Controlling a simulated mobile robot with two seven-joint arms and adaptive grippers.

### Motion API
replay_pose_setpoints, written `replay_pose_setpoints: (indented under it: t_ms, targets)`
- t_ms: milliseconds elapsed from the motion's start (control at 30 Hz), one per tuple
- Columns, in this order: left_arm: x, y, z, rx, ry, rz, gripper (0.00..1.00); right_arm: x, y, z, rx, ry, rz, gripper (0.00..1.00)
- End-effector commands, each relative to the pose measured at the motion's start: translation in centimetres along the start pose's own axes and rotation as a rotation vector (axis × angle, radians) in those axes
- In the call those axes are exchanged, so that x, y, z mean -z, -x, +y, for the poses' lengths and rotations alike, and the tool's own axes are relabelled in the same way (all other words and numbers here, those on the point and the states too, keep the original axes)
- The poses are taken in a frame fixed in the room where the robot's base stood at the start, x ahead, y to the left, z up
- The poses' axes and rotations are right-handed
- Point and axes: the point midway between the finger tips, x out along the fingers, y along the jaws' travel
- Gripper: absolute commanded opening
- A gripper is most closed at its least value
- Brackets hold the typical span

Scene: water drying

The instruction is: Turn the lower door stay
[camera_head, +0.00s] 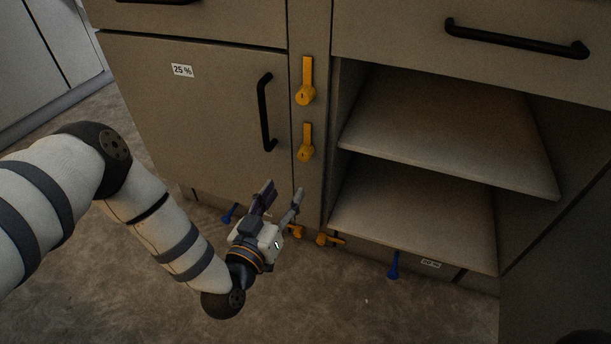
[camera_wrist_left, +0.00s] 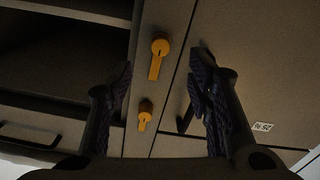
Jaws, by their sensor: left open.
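The lower door stay (camera_head: 306,143) is a yellow-orange tab with a round knob at its bottom end, on the narrow post between the closed door and the open shelves. Its tab points up. An alike upper stay (camera_head: 306,84) sits above it, tab also up. My left gripper (camera_head: 283,190) is open and empty, below the lower stay, with its fingers pointing up toward the post. The left wrist view is upside down: the lower stay (camera_wrist_left: 157,58) shows between the fingertips (camera_wrist_left: 162,63), apart from both. The upper stay (camera_wrist_left: 145,115) is smaller beyond it. My right gripper is not in view.
The closed door (camera_head: 200,110) has a black vertical handle (camera_head: 265,112) and a "25 %" label. Open shelves (camera_head: 450,130) lie right of the post. Low down are more orange pieces (camera_head: 328,240) and blue ones (camera_head: 393,266). The floor in front is clear.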

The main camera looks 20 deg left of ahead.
Motion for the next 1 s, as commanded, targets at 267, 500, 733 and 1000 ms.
replay_pose_setpoints:
  t_ms: [267,500,733,1000]
  targets:
    - [0.6,-5.3,-0.2,0.004,-0.003,0.028,0.46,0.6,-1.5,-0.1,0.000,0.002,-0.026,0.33]
    - [0.5,-10.6,-0.2,0.004,-0.002,0.022,0.46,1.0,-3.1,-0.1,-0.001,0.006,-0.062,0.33]
    - [0.9,-12.3,-0.1,0.003,-0.001,0.021,0.46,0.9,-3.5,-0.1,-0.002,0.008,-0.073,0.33]
    - [1.0,-12.3,-0.1,0.002,-0.001,0.021,0.28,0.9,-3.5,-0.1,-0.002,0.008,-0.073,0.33]
